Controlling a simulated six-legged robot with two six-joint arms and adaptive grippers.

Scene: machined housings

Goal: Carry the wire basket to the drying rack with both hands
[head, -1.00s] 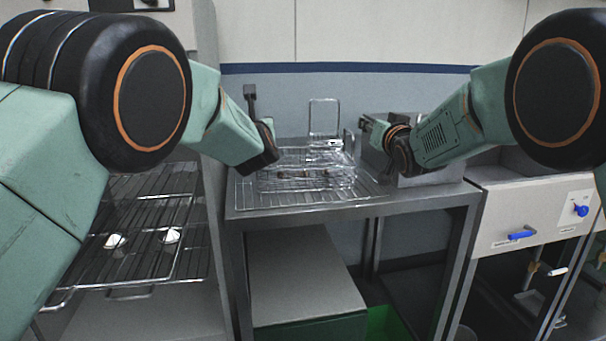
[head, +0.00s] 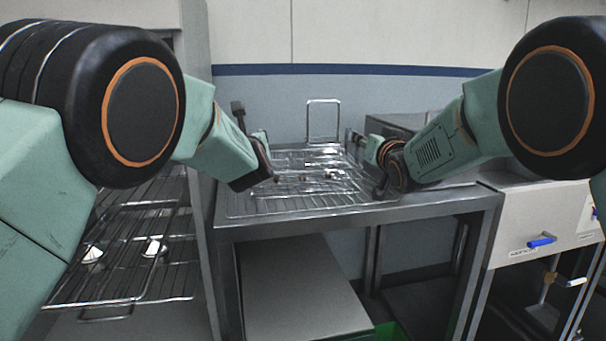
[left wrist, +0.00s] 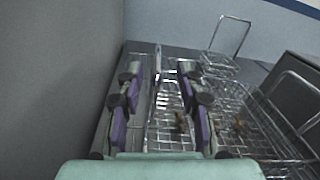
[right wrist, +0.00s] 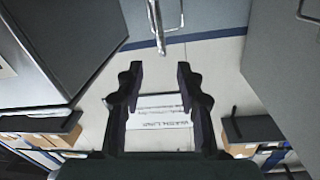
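The wire basket (head: 312,178) sits on the steel table (head: 360,212), with a few small brown parts in it. It shows in the left wrist view (left wrist: 172,130). My left gripper (head: 262,155) is at its left end. In the left wrist view its purple-padded fingers (left wrist: 160,77) are open, with an upright wire handle (left wrist: 157,62) between them. My right gripper (head: 378,160) is at the right end. In the right wrist view its fingers (right wrist: 159,68) are open, with a wire bar (right wrist: 157,25) just ahead of the tips. A wire-shelved rack (head: 125,268), apparently the drying rack, stands left.
A tall wire handle (head: 323,118) rises behind the basket. A steel box (head: 405,122) stands at the table's right rear. Two white parts (head: 153,248) lie on the rack's wire shelf. A cabinet with a blue handle (head: 540,242) stands right of the table.

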